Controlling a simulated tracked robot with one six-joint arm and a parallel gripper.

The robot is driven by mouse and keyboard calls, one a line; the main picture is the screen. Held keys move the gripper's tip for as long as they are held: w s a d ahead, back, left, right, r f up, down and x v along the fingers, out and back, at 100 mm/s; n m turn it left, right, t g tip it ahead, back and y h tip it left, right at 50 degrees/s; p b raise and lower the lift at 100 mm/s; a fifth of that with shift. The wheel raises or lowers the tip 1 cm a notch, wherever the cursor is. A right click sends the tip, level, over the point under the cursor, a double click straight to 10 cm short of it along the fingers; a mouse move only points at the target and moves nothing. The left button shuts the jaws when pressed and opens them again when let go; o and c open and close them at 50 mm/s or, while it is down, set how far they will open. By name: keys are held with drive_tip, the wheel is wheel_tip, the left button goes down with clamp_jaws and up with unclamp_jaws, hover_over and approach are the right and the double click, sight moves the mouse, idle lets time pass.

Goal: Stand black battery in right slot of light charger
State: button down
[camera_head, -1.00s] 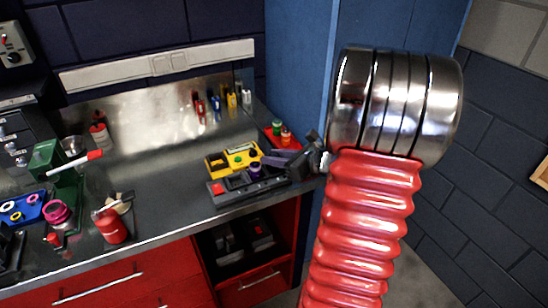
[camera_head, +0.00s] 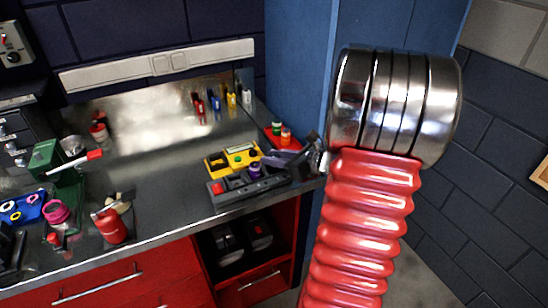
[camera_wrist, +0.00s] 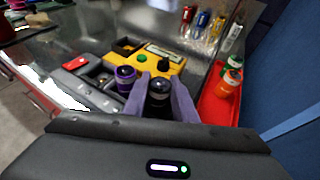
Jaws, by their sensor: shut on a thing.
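In the wrist view my gripper (camera_wrist: 162,82) has its two grey-purple fingers closed on a black battery (camera_wrist: 159,92), which looks upright. A purple battery (camera_wrist: 125,80) stands just left of it in a grey charger (camera_wrist: 75,63) with a red button. In the head view the charger (camera_head: 228,196) lies near the bench's right front edge, with the purple battery (camera_head: 255,171) in it. My gripper (camera_head: 283,158) is at the charger's right end. The black battery's lower end is hidden, so I cannot tell whether it is inside the right slot.
A yellow device (camera_head: 218,167) with a display and knob stands directly behind the charger. A red tray (camera_wrist: 219,103) with green-topped and orange-topped items lies at the right. Several coloured items (camera_head: 231,99) stand at the back. A blue panel (camera_head: 298,80) bounds the bench's right.

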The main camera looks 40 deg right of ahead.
drive_tip(key=shift+f, duration=0.45)
drive_tip(key=c, duration=1.7)
unclamp_jaws()
drive_tip(key=shift+s, duration=0.1)
drive_tip(key=shift+v, duration=5.45)
